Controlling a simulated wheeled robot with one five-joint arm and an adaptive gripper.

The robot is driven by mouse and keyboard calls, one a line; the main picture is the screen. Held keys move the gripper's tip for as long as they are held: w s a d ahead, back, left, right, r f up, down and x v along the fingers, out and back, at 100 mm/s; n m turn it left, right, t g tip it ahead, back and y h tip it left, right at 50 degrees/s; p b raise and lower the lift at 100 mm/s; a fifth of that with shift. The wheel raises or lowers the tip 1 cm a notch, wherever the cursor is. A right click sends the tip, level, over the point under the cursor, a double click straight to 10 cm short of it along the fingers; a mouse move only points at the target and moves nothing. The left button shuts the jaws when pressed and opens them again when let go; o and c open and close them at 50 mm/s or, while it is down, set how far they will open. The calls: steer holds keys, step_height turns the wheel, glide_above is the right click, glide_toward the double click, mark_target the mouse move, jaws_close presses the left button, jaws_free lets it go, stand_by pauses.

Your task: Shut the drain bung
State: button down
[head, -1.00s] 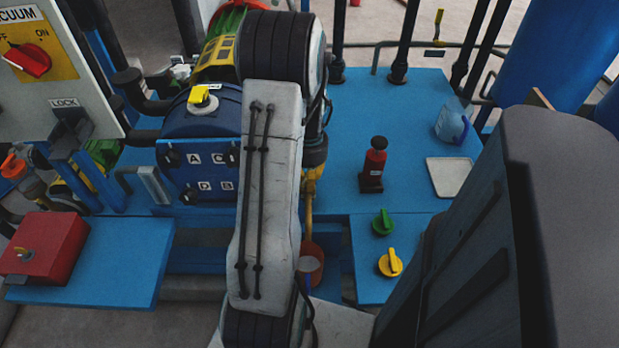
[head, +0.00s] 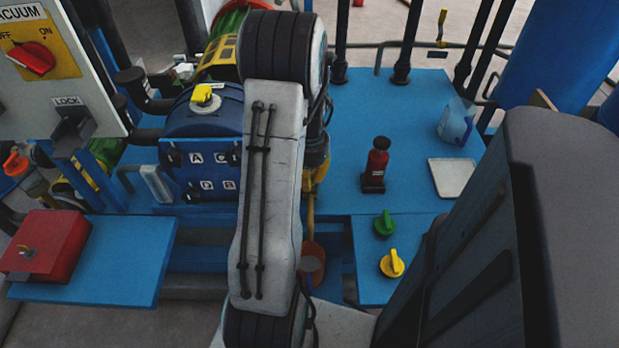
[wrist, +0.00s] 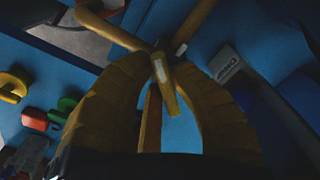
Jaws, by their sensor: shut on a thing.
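In the wrist view my gripper (wrist: 165,62) has its two curved yellow fingers drawn together around a small yellow handle with a pale stripe, which I take to be the drain bung (wrist: 165,88). Yellow pipes (wrist: 112,32) meet just beyond the fingertips. The dim light makes the bung's exact seat hard to tell. A yellow pipe (head: 311,215) runs down just right of my arm, above a reddish bucket (head: 312,258).
A blue lettered vessel (head: 203,135) stands left of my arm. Green (head: 384,223) and yellow (head: 392,263) knobs sit on the lower panel. A red box (head: 45,245) is at left.

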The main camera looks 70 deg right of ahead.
steer(key=c, duration=1.4)
jaws_free()
steer(key=shift+o, duration=0.2)
step_height(320, 180, up, 12)
